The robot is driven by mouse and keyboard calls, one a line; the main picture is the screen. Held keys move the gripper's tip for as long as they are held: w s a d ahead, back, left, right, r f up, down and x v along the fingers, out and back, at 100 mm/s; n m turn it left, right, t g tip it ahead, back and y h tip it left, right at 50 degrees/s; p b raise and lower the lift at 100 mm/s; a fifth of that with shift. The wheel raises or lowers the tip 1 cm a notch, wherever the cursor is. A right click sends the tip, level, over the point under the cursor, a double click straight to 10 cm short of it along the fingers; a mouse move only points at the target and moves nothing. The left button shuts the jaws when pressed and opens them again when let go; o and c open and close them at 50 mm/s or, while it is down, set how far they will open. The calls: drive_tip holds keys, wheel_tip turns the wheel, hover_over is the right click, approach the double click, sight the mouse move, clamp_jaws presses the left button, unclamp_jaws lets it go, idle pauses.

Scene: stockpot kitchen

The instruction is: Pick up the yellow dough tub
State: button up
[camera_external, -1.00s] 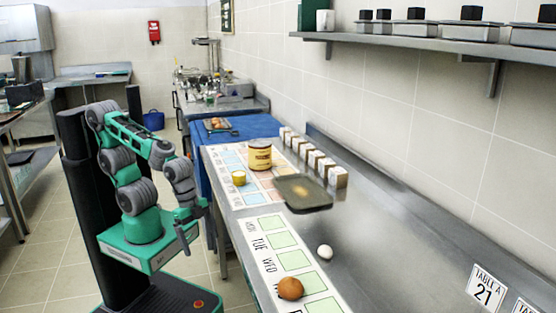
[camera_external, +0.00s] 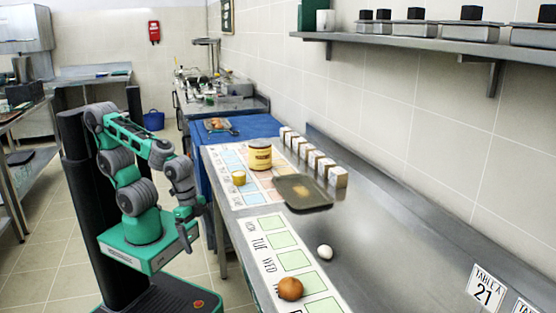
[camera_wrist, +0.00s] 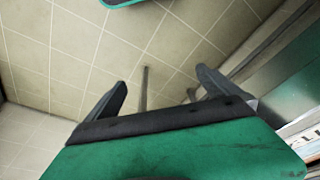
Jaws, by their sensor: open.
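I cannot tell from the pictures which of the two is the dough tub. My gripper (camera_external: 187,236) hangs beside the counter's left edge, over the floor, apart from both tubs. In the wrist view my gripper (camera_wrist: 160,80) is open and empty, with floor tiles between its fingers. Neither tub shows there.
A dark tray (camera_external: 302,194) lies right of the tubs. Several white-and-brown blocks (camera_external: 313,158) line the back. A white egg (camera_external: 325,252) and an orange-brown round object (camera_external: 290,289) lie nearer the camera. A shelf (camera_external: 430,43) overhangs the right wall.

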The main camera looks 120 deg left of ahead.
drive_tip(key=c, duration=0.5)
